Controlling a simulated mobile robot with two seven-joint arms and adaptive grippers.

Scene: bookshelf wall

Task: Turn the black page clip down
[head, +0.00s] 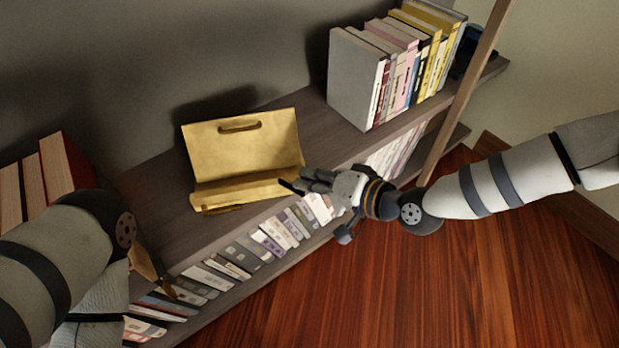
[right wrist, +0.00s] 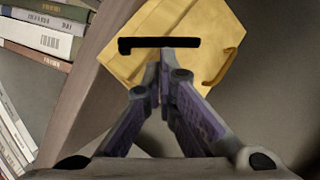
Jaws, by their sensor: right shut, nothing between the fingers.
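A gold book stand (head: 243,150) with a ledge along its front stands on the shelf, and it fills the upper middle of the right wrist view (right wrist: 150,22). The black page clip (right wrist: 158,43) shows in the right wrist view as a dark bar with a short hook at its left end. In the head view the clip (head: 290,187) is a small dark piece at the ledge's right end. My right gripper (right wrist: 166,56) is shut and empty, its fingertips at the bar; contact is unclear. My left gripper (head: 150,270) is mostly hidden beside my left forearm, and its jaws cannot be made out.
A row of upright books (head: 395,70) stands right of the stand. Red books (head: 62,165) stand at the left by my left arm. More books (head: 250,255) fill the lower shelf. A wooden post (head: 465,90) rises at the right. Shelf around the stand is bare.

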